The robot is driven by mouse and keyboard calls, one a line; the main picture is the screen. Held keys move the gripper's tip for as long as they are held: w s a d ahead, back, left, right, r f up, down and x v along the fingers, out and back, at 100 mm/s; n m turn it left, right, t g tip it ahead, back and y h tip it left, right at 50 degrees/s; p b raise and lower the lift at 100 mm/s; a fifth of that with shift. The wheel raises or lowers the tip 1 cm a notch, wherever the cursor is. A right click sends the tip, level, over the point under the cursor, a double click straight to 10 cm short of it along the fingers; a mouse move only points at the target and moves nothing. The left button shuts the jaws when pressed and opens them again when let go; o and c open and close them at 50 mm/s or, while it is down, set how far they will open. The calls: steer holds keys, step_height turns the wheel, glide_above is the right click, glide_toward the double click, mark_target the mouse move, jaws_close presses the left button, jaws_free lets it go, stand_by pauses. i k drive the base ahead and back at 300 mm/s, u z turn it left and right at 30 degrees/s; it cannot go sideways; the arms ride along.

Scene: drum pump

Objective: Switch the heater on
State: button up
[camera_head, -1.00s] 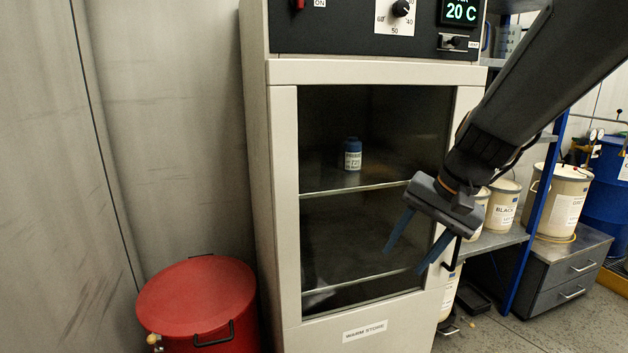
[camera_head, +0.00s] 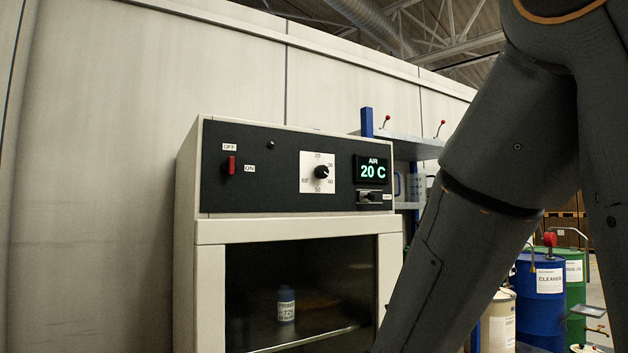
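The heater is a cream cabinet (camera_head: 209,290) with a dark control panel (camera_head: 262,190) along its top. A red switch lever (camera_head: 231,165) sits at the panel's left, upright, with an OFF label above it and an ON label to its right. A small dark lamp (camera_head: 270,144) is near the panel's top. A black knob (camera_head: 321,172) sits on a white dial, and the display (camera_head: 371,169) reads AIR 20 C. A small latch or slider (camera_head: 371,197) is below the display. My gripper is out of view; only my arm shows at the right.
Behind the glass door, a blue-capped bottle (camera_head: 286,305) stands on a shelf. A blue CLEANER drum (camera_head: 540,290) and a green drum (camera_head: 575,290) stand at the right beyond my arm. A plain wall is left of the cabinet. My arm covers the cabinet's lower right.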

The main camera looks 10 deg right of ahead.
mark_target(229, 167)
steer(key=k, duration=1.65)
steer(key=u, duration=0.9)
steer(key=i, duration=1.6)
steer(key=z, duration=0.9)
